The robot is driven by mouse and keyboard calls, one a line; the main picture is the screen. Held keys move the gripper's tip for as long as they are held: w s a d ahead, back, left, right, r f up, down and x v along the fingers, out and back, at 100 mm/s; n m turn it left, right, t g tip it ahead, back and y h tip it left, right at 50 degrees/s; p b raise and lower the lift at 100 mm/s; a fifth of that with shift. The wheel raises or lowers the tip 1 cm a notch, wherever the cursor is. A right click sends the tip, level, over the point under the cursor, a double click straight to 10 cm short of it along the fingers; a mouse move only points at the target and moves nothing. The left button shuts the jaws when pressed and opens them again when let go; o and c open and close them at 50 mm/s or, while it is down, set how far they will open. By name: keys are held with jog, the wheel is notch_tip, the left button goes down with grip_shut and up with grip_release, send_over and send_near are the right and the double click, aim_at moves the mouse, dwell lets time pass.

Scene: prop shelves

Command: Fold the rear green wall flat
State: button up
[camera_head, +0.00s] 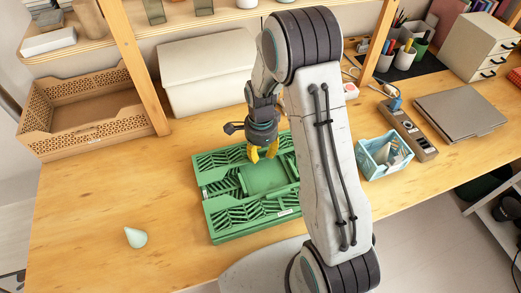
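A green folding crate (207,218) lies on the wooden table, low, with slatted panels folded inward. Its front slatted panel (250,211) looks flat. The rear green wall (222,160) is at the far side, its slats facing up; it looks low, but I cannot tell whether it lies fully flat. My gripper (263,154) points down over the rear part of the crate, near this wall. Its two yellow fingertips show a gap and hold nothing visible. I cannot tell whether they touch the wall. My arm hides the crate's right side.
A pale green cone (136,237) stands left of the crate. A blue basket (366,165), a power strip (409,128) and a laptop (460,113) are to the right. A wooden crate (95,137) and a white box (190,101) stand behind. The table's left front is mostly clear.

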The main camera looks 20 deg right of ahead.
jog(key=shift+o, duration=1.2)
jog(key=shift+r, duration=0.15)
jog(key=shift+w, duration=0.1)
notch_tip(320, 180, up, 12)
